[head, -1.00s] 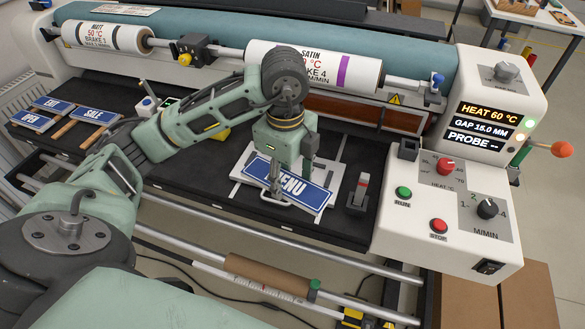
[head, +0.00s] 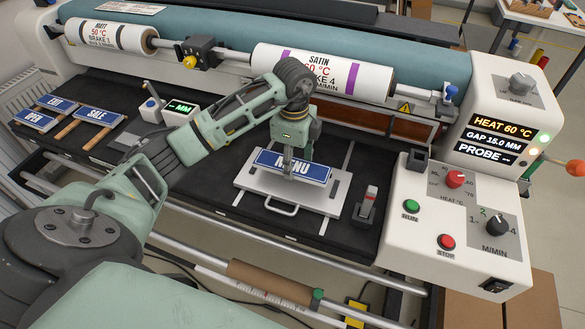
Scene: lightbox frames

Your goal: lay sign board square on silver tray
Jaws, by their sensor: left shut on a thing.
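The blue sign board (head: 313,172) with white "MENU" lettering is at the middle of the head view, over the silver tray (head: 318,202). Its long edges look roughly in line with the tray's. My left gripper (head: 288,168) points down and is shut on the board near its front edge, hiding some letters. I cannot tell whether the board touches the tray. The tray lies on the black bed, its handle (head: 281,208) towards me. My right gripper is not in view.
Blue OPEN (head: 40,120), EXIT (head: 58,103) and SALE (head: 98,115) boards rest on wooden strips at the left. A small upright device (head: 367,203) stands right of the tray. The control panel (head: 455,215) is beyond it. Rollers run behind.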

